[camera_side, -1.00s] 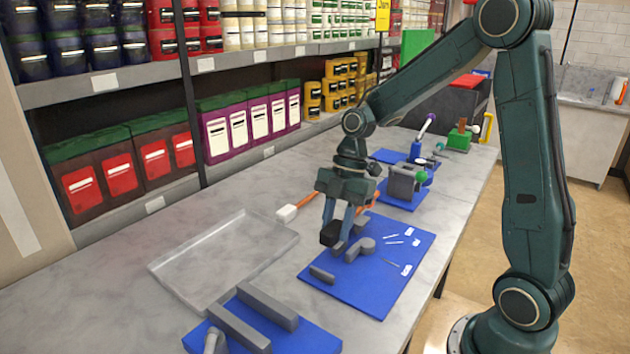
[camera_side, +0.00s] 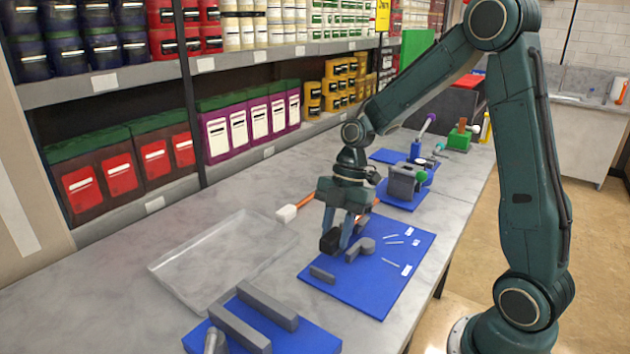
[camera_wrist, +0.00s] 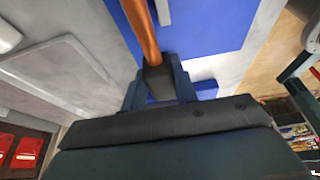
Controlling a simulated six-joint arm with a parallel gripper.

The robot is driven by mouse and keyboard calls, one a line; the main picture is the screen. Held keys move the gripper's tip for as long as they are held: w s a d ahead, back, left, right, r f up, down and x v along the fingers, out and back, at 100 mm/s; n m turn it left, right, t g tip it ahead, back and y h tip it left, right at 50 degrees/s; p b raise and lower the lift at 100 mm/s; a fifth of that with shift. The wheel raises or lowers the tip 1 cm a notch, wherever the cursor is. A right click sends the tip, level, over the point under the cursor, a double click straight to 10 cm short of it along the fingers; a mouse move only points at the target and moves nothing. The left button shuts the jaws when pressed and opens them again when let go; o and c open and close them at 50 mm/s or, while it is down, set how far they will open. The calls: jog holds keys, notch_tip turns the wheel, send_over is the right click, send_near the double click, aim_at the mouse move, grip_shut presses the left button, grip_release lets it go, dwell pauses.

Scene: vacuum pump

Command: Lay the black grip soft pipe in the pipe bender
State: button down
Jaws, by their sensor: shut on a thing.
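My gripper (camera_side: 343,236) is shut on the black grip (camera_side: 329,241) of the soft pipe, just above the pipe bender. In the wrist view, the black grip (camera_wrist: 160,83) sits between both fingers, and the orange pipe (camera_wrist: 140,30) runs from it toward the top of the picture. In the side view, my fingers partly hide the pipe.
A white grip (camera_side: 286,213) with an orange pipe lies behind my gripper. An empty shallow tray (camera_side: 165,280) is at left. Another blue board with long grey bars (camera_side: 240,328) is in front. A grey fixture (camera_side: 402,184) stands behind. Shelves line the back.

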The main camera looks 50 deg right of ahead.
aim_at(335, 266)
jog(key=shift+f, duration=2.8)
jog(key=shift+f, duration=0.1)
jog(key=c, duration=1)
grip_release()
jog(key=shift+d, duration=0.1)
jog(key=v, duration=1.3)
jog(key=shift+r, duration=0.4)
